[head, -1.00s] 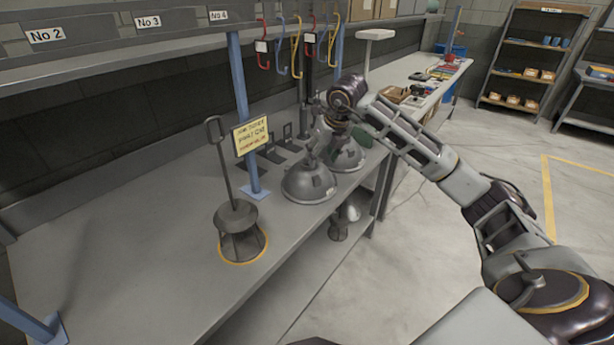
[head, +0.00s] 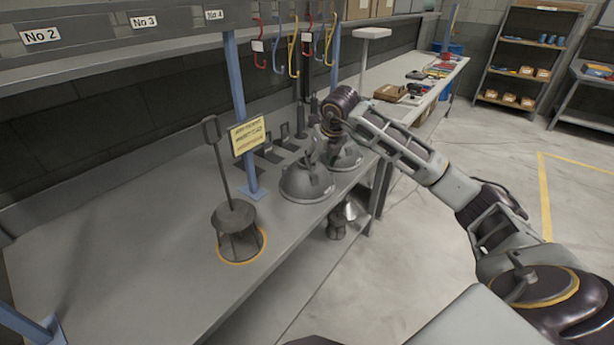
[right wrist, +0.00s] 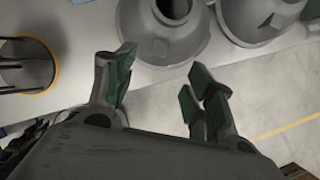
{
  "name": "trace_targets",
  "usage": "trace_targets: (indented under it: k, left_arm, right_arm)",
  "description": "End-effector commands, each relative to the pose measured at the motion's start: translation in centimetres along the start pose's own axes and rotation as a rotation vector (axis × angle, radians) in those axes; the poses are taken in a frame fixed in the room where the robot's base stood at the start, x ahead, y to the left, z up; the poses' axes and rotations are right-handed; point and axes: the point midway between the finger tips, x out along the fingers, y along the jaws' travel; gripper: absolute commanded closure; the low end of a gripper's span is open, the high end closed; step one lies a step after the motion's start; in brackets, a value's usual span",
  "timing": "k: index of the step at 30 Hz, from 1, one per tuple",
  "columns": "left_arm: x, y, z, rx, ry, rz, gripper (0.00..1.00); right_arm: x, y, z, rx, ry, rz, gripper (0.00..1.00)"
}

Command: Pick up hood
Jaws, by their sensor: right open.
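Two grey dome-shaped hoods stand on the workbench, the near hood (head: 306,184) and a second hood (head: 347,158) behind it to the right. My right gripper (head: 323,147) is above the near hood and hides part of both hoods. In the right wrist view its green-padded fingers (right wrist: 158,88) are spread with nothing between them. The near hood (right wrist: 158,40) lies just beyond the fingers there, and the second hood (right wrist: 232,25) is to its right. My left gripper is not in view.
A dark stand with a tall handle (head: 236,222) sits in a yellow ring left of the hoods. A blue post (head: 240,120) with a yellow sign (head: 247,136) rises beside the near hood. Coloured hooks (head: 294,50) hang above. The bench's front left (head: 120,260) is clear.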

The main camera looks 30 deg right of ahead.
Motion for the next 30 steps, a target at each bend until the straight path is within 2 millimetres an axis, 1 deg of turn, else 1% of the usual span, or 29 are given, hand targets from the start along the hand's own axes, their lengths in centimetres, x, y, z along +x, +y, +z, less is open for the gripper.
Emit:
trace_targets:
  k: [3, 9, 13, 23, 26, 30]
  left_arm:
    - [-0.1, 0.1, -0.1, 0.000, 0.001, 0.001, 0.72]
    - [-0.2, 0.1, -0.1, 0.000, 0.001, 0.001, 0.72]
    - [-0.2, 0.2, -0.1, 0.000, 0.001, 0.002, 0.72]
    - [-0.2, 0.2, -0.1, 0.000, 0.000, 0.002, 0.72]
    - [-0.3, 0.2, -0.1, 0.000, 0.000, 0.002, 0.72]
    - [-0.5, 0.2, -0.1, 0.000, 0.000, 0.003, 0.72]
  right_arm:
    - [1.7, 0.0, -0.1, 0.001, 0.004, 0.001, 0.46]
    - [3.5, 0.0, 0.0, 0.001, 0.002, 0.001, 0.46]
    - [4.0, 0.0, 0.0, 0.000, 0.000, 0.000, 0.46]
    - [4.0, 0.0, 0.0, 0.000, 0.000, 0.000, 0.46]
    - [4.4, 0.0, -0.1, 0.000, 0.002, 0.000, 0.46]
    - [5.7, 0.1, -0.1, 0.001, 0.003, 0.000, 0.46]
